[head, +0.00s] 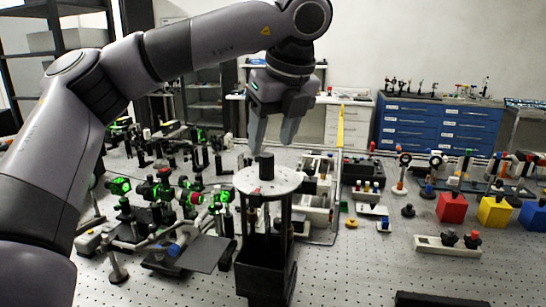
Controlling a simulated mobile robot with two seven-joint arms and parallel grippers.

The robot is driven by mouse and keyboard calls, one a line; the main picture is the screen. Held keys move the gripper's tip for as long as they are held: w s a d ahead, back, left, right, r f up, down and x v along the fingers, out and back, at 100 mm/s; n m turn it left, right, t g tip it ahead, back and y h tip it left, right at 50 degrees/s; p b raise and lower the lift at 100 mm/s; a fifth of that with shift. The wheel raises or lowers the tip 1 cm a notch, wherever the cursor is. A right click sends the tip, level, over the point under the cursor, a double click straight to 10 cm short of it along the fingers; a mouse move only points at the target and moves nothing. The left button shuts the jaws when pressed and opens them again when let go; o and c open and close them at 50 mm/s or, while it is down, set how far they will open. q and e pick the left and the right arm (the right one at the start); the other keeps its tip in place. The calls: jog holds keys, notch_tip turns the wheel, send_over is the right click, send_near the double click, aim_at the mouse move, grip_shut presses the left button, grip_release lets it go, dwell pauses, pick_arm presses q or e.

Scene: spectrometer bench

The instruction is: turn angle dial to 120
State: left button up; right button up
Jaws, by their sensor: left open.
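The angle dial (268,181) is a pale round disc with marks near its rim, on top of a dark stand (265,262) with posts. A black cylindrical knob (266,166) stands upright at its middle. My left gripper (272,146) points down just above the knob, with its two grey fingers apart and nothing between them. The fingertips look close to the knob's top; I cannot tell whether they touch it. The numbers on the dial are too small to read. My right gripper is not in view.
Optical mounts, some with green rings (120,186), crowd the perforated bench left of the stand. Red (452,207), yellow (494,211) and blue (533,217) blocks stand at the right. Blue drawer cabinets (408,122) are behind. The bench right of the stand has some clear room.

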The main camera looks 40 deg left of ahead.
aim_at(267, 155)
pick_arm(q)
jog(key=shift+b+x, duration=0.5)
jog(key=shift+x, duration=2.5)
jog(key=shift+c, duration=0.3)
